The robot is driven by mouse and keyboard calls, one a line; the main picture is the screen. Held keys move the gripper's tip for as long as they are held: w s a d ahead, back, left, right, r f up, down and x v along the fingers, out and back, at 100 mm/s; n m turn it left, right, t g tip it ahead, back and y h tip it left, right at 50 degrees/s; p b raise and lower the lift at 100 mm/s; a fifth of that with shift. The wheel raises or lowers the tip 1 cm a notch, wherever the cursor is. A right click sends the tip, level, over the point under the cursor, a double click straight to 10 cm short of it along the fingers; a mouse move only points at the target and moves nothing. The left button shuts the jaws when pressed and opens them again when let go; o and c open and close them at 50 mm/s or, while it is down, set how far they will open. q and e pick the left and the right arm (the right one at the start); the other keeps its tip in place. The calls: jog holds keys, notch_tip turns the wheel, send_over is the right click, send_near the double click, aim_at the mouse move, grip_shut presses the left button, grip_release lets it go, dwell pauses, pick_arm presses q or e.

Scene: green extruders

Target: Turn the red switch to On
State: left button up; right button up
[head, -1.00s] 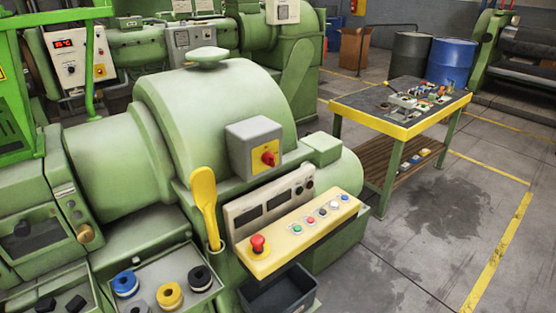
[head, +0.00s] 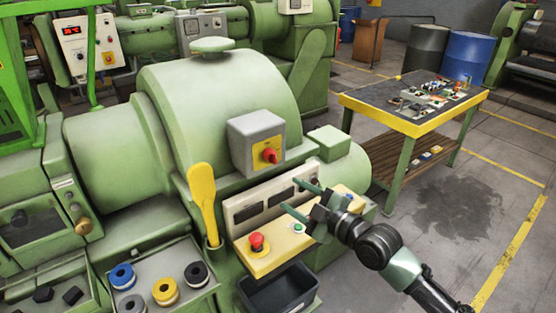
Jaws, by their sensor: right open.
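The red switch (head: 270,155) is a rotary knob on a yellow plate, on the front of a grey box (head: 248,133) fixed to the green machine. Its On and Off marks are too small to read. My right gripper (head: 293,196) is open and empty. Its two fingers point left, in front of the right part of the yellow button panel, below and to the right of the red switch and apart from it in the picture. The gripper hides part of the panel's buttons and the display strip. My left gripper is not in view.
A red mushroom button (head: 257,243) sits on the yellow button panel (head: 268,264) below the switch. A dark bin (head: 280,290) is under the panel. A cluttered yellow-edged table (head: 410,126) stands at the right.

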jog(key=n+t, duration=0.1)
jog(key=n, duration=0.1)
send_near(272, 156)
jog(key=w+f, duration=0.1)
jog(key=w, duration=0.1)
jog(key=p+x, duration=0.1)
jog(key=x, duration=0.6)
jog(key=shift+a+y, duration=0.2)
jog(key=shift+y, duration=0.2)
jog(key=shift+s, duration=0.1)
grip_shut()
